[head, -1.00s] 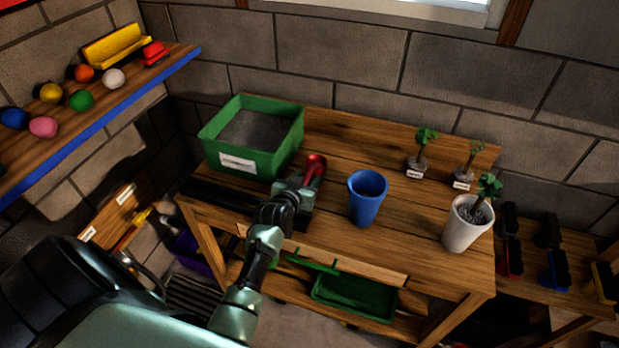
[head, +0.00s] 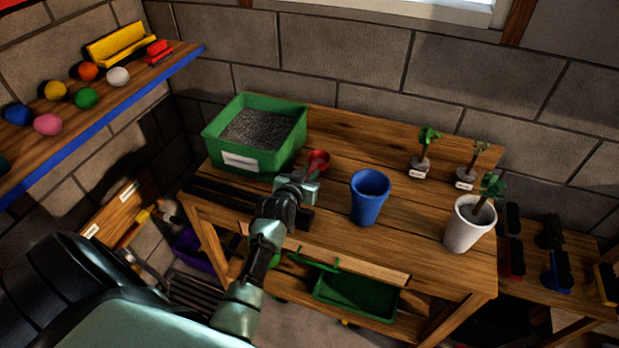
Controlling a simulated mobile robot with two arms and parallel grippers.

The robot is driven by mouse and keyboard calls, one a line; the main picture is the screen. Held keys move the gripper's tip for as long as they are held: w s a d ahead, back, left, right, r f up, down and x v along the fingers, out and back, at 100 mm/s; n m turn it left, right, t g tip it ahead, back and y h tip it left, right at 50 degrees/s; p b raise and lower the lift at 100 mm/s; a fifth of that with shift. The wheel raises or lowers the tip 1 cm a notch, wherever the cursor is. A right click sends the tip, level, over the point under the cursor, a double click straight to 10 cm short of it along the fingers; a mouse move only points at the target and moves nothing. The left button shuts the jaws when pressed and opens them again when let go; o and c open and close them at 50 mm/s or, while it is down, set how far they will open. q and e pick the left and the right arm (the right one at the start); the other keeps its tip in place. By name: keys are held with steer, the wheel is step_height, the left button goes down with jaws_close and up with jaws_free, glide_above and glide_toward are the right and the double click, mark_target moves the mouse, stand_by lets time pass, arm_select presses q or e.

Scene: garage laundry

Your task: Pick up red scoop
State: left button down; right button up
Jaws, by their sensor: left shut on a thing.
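The red scoop (head: 319,158) shows at the middle of the wooden workbench, between the green bin and the blue cup. My left gripper (head: 308,180) is shut on the scoop, at its near end. The scoop's bowl sticks out beyond the gripper, and its handle is mostly hidden by the gripper. I cannot tell whether the scoop touches the bench. My right gripper is not in view.
A green bin (head: 230,160) of dark grains stands left of the scoop. A blue cup (head: 368,205) stands to the right. A white pot (head: 463,235) with a plant and two small seedlings (head: 420,168) stand farther right. A ball shelf (head: 135,95) juts out at left.

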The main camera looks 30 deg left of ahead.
mark_target(309, 174)
arm_select(q)
step_height(309, 174, up, 18)
steer(key=shift+r, duration=0.2)
stand_by(0.4)
